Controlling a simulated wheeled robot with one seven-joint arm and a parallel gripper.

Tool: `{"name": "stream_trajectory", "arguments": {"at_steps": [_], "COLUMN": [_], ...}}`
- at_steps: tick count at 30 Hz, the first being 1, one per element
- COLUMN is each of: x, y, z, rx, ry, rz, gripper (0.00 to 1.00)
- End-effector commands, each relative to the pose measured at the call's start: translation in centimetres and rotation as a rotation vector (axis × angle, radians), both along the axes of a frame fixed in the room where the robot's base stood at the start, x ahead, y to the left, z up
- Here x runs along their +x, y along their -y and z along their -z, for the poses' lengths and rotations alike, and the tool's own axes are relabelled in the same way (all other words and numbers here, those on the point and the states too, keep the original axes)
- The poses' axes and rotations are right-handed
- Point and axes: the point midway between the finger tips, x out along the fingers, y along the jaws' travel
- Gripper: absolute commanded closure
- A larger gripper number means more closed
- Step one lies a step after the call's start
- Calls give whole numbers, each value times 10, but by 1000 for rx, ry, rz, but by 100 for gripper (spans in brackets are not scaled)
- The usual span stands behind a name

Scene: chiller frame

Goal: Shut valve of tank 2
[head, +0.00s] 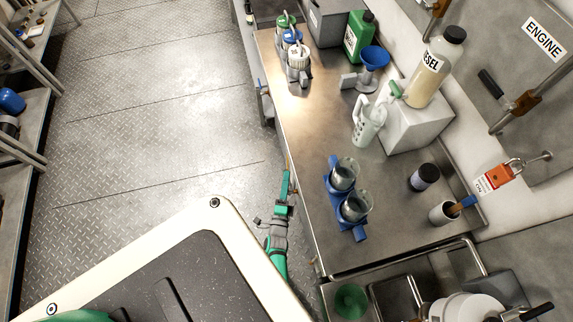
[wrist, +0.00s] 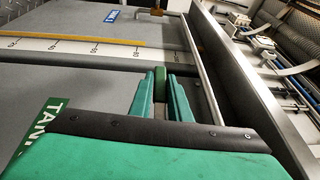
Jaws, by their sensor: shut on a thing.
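In the wrist view, my gripper (wrist: 161,88) has its two green fingers on either side of a small dark green piece (wrist: 160,78), closed on it. This piece appears to be the end of a valve handle; the valve's body is hidden behind the fingers. A green label with the letters "TAN" (wrist: 36,135) shows at left, partly covered by my gripper's body; its number is hidden. In the head view, my gripper (head: 287,180) is low beside the bench's left edge, and what it holds cannot be made out there.
A steel bench (head: 300,130) carries a blue rack (head: 333,205) with glass beakers, a white jug (head: 368,122), a diesel bottle (head: 435,70) and a blue funnel (head: 372,60). In the wrist view, a yellow bar (wrist: 70,42) runs above a scale. The floor (head: 150,110) left of the bench is clear.

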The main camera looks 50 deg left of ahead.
Motion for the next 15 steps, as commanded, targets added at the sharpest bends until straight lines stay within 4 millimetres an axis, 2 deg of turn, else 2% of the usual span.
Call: {"name": "stream_trajectory", "arguments": {"at_steps": [1, 10, 11, 12, 15], "x": [1, 2, 2, 2, 2], "y": [-2, -2, -2, -2, -2], "z": [-6, -8, -8, -8, -7], "rx": [14, 19, 20, 20, 16], "ry": [8, 12, 12, 12, 10], "rz": [1, 4, 4, 4, 2], "gripper": [100, 100, 79, 69, 66]}}
